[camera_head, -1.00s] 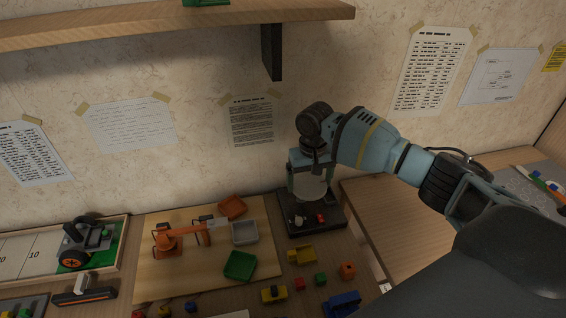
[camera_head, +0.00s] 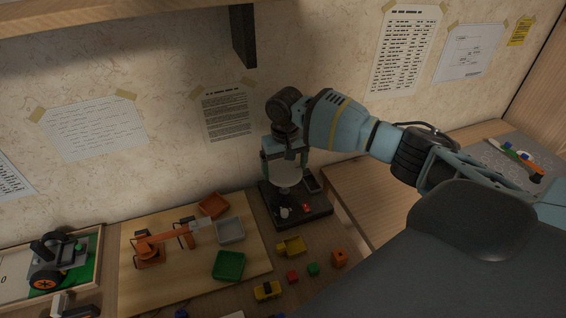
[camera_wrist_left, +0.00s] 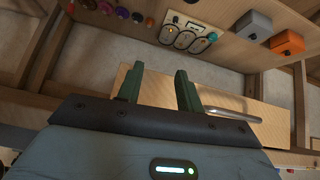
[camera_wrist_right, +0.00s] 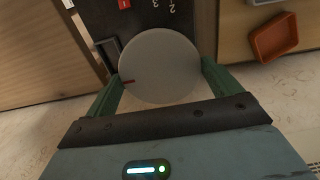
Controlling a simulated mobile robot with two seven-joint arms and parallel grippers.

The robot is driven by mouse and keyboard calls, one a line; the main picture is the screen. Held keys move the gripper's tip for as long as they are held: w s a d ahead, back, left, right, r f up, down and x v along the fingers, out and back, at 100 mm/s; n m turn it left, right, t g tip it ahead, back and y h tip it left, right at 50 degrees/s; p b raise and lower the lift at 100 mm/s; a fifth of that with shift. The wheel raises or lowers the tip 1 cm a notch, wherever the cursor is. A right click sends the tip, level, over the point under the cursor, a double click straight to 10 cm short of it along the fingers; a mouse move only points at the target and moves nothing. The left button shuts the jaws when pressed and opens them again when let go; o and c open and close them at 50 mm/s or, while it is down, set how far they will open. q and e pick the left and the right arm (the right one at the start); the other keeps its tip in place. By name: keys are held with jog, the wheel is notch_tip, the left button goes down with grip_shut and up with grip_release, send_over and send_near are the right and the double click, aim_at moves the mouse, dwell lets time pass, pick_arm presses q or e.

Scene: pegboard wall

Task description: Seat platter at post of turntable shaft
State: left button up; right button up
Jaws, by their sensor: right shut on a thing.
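The platter is a pale round disc (camera_wrist_right: 160,65) with a small red mark at its edge. My right gripper (camera_wrist_right: 160,92) is shut on it, with a green finger at each side. In the head view the platter (camera_head: 285,174) hangs under my right gripper (camera_head: 285,158), above the dark turntable base (camera_head: 310,216) against the wall. The base has small red and white parts on top. The post is hidden or too small to make out, and I cannot tell whether the platter touches it. My left gripper (camera_wrist_left: 157,88) is open and empty in its own wrist view.
A wooden board left of the base carries an orange toy arm (camera_head: 150,250) and orange, grey and green trays (camera_head: 229,265). Several small coloured blocks (camera_head: 291,245) lie in front. A shelf bracket (camera_head: 243,38) hangs above. Bare wood (camera_head: 365,195) lies right of the base.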

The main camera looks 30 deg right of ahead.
aim_at(285, 171)
notch_tip(285, 171, down, 2)
jog(key=shift+b, duration=0.4)
jog(key=shift+f, duration=0.3)
pick_arm(q)
jog(key=shift+s+d+f, duration=0.1)
jog(key=shift+d+f, duration=0.05)
jog(key=shift+f, duration=0.35)
pick_arm(e)
jog(key=shift+f, duration=0.4)
pick_arm(q)
jog(key=shift+s+f, duration=0.2)
jog(key=shift+w+r+p, duration=0.5)
jog(key=shift+w+r, duration=0.05)
jog(key=shift+r, duration=0.25)
pick_arm(e)
jog(key=shift+f, duration=0.65)
dwell(0.5)
pick_arm(q)
jog(key=shift+w+r, duration=0.3)
jog(key=shift+r, duration=0.05)
dwell(0.5)
pick_arm(e)
jog(key=shift+f, duration=0.55)
dwell(0.8)
jog(key=shift+f, duration=0.2)
dwell(0.3)
